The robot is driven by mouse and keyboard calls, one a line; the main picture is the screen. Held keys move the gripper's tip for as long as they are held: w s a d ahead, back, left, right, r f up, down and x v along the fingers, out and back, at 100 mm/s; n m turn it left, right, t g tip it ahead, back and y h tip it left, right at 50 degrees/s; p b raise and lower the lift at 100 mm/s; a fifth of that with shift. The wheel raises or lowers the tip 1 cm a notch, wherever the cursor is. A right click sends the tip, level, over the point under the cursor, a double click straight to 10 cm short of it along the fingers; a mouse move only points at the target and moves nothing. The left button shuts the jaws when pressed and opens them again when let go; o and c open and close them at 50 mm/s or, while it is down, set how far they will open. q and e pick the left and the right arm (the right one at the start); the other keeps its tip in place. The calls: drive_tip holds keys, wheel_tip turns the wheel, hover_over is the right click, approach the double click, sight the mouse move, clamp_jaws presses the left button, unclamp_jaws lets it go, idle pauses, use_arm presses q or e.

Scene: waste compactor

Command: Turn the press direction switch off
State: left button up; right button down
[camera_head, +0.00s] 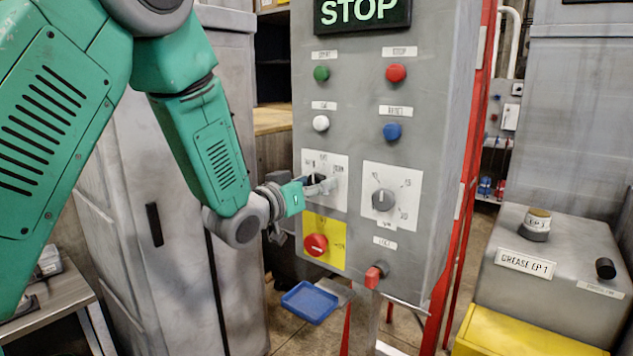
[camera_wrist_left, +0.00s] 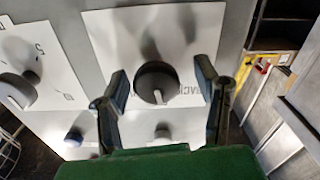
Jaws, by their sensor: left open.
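The press direction switch is a dark round knob (camera_wrist_left: 155,82) on a white plate (camera_wrist_left: 105,38), seen in the left wrist view. Its pale pointer mark lies toward the white button side. In the head view the white plate (camera_head: 335,203) is on the left of the grey panel, and the gripper covers most of the knob. My left gripper (camera_head: 322,186) is at the plate. In the left wrist view its open fingers (camera_wrist_left: 161,78) stand on either side of the knob, with gaps visible; contact cannot be told. My right gripper is out of view.
The dial (camera_head: 383,200) is right of the switch. A red button on yellow (camera_head: 316,244) is below, and white (camera_head: 321,123) and blue (camera_head: 392,132) buttons are above. A red knob (camera_head: 374,276) sticks out lower right. A lit STOP sign (camera_head: 360,12) tops the panel.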

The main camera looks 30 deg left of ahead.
use_arm(q)
drive_tip(key=shift+w+a+f, duration=0.1)
drive_tip(key=shift+a, duration=0.1)
drive_tip(key=shift+d, duration=0.4)
drive_tip(key=c, duration=1.2)
drive_tip(key=shift+d, duration=0.1)
drive_tip(key=shift+m+b, duration=0.4)
drive_tip(key=shift+a+m, duration=0.2)
drive_tip(key=shift+m, duration=0.3)
drive_tip(key=o, duration=1.2)
